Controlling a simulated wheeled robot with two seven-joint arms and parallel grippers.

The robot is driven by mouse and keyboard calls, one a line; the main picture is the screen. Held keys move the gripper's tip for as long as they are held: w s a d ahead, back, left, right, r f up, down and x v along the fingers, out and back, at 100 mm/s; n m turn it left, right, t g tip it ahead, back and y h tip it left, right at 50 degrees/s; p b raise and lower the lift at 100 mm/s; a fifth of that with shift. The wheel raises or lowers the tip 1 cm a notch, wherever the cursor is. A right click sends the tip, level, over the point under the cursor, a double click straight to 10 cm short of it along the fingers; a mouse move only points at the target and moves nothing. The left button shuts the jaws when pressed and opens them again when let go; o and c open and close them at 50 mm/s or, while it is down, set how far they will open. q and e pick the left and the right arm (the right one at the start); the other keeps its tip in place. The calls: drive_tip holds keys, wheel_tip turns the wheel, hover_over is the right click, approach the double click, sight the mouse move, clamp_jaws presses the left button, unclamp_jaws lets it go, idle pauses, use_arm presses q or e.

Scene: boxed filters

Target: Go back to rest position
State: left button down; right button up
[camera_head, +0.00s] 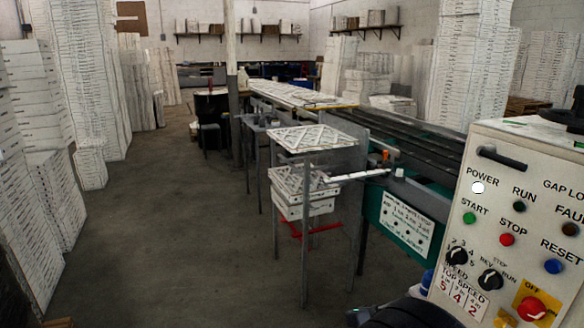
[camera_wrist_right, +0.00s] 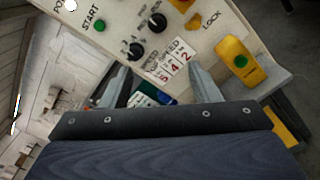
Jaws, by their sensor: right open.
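My right gripper (camera_wrist_right: 160,85) shows in the right wrist view with its two grey fingers spread apart. It is open, and no object is seen held between the fingers. The control panel (camera_wrist_right: 150,30) with its knobs and speed digits is beyond the fingertips, and I cannot tell the exact gap. In the head view a dark part of my right arm shows at the bottom edge, left of the panel's base. My left gripper is not in view.
The white control panel (camera_head: 485,235) with buttons and knobs fills the right side. Lattice-faced filters (camera_head: 305,139) lie on a metal stand beside a green conveyor (camera_head: 405,222). Tall stacks of white boxes (camera_head: 90,80) line the left. The grey floor (camera_head: 160,220) between is clear.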

drive_tip(key=s+d+f+m+g+y, duration=0.3)
drive_tip(key=s+f+g+y, duration=0.1)
drive_tip(key=s+y, duration=0.25)
drive_tip(key=s+d+f+m+g+y, duration=0.4)
drive_tip(key=s+y, duration=0.1)
drive_tip(key=s, duration=0.2)
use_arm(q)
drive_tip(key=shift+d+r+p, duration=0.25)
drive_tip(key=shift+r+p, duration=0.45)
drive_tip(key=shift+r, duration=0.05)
use_arm(e)
drive_tip(key=s+a+r+m+t+y, duration=0.5)
drive_tip(key=a+r+m+t+y, duration=0.2)
drive_tip(key=m+y, duration=0.1)
drive_tip(key=shift+s+y, duration=0.25)
drive_tip(key=shift+y, duration=0.2)
